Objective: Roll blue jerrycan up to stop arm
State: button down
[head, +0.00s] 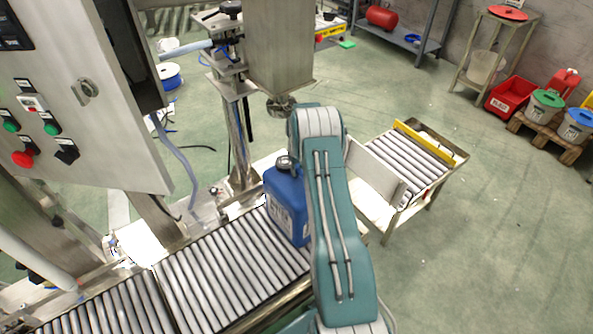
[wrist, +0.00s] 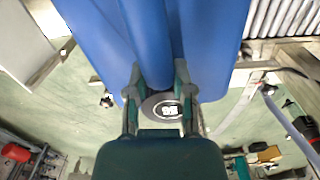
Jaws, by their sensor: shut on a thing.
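The blue jerrycan (head: 285,203) stands upright on the roller conveyor (head: 222,275) in the head view, with a dark cap and a white label. My arm hides its right side. In the wrist view the jerrycan (wrist: 215,35) fills the top of the picture. My gripper (wrist: 158,82) is shut on its blue handle bar, one finger on each side. The head view hides my gripper behind the arm. A pale upright plate (head: 375,172) stands across the conveyor's far end, and a yellow bar (head: 424,143) edges the rollers beyond. I cannot tell which is the stop arm.
A steel filling column (head: 240,130) stands just behind the jerrycan, with a steel box (head: 280,45) above. A control cabinet (head: 75,90) overhangs the conveyor on the left. Floor at the right is open. Red and green bins (head: 545,105) stand far right.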

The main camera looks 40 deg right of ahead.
jog(key=shift+s+d+f, duration=0.2)
jog(key=shift+d+f, duration=0.1)
jog(key=shift+d, duration=0.35)
dwell(0.5)
grip_release()
jog(key=shift+w+d, duration=0.1)
jog(key=shift+r, duration=0.15)
jog(key=shift+w+r, duration=0.1)
dwell(0.4)
jog(key=shift+r, duration=0.25)
notch_tip(320, 180, up, 7)
jog(key=shift+f, duration=0.15)
